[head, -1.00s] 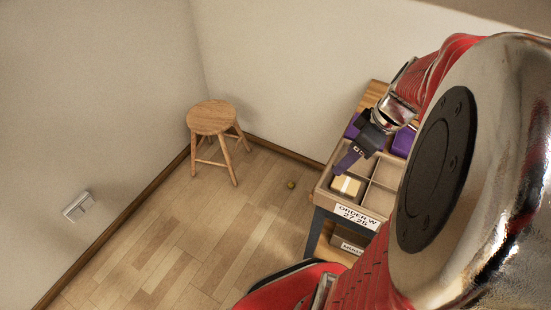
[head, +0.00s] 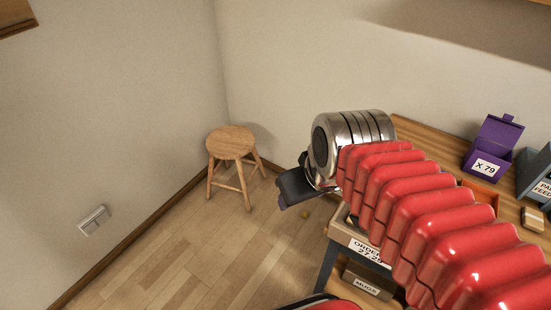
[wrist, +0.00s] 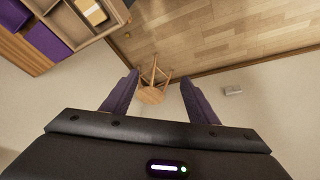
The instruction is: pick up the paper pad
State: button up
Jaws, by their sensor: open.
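A yellowish block with a pale band, perhaps the paper pad (wrist: 91,12), lies in a compartment of the divided tray (wrist: 70,10) at the top left of the wrist view. In the head view my arm hides that compartment. A similar small tan block (head: 533,219) lies on the table at the far right; I cannot tell which is the pad. My gripper (wrist: 159,77) is open and empty, its purple fingers spread over the floor side. In the head view my gripper (head: 283,202) is left of the tray, clear of it.
A wooden stool (head: 231,145) stands in the corner. A purple box labelled X 79 (head: 493,150) and a grey bin (head: 537,178) stand on the table (head: 440,143). A box labelled MUGS (head: 367,284) sits below. A small ball (head: 305,214) lies on otherwise clear floor.

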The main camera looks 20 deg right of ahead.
aim_at(532, 219)
jog(key=z, duration=0.05)
jog(key=k, duration=0.55)
jog(key=z, duration=3.55)
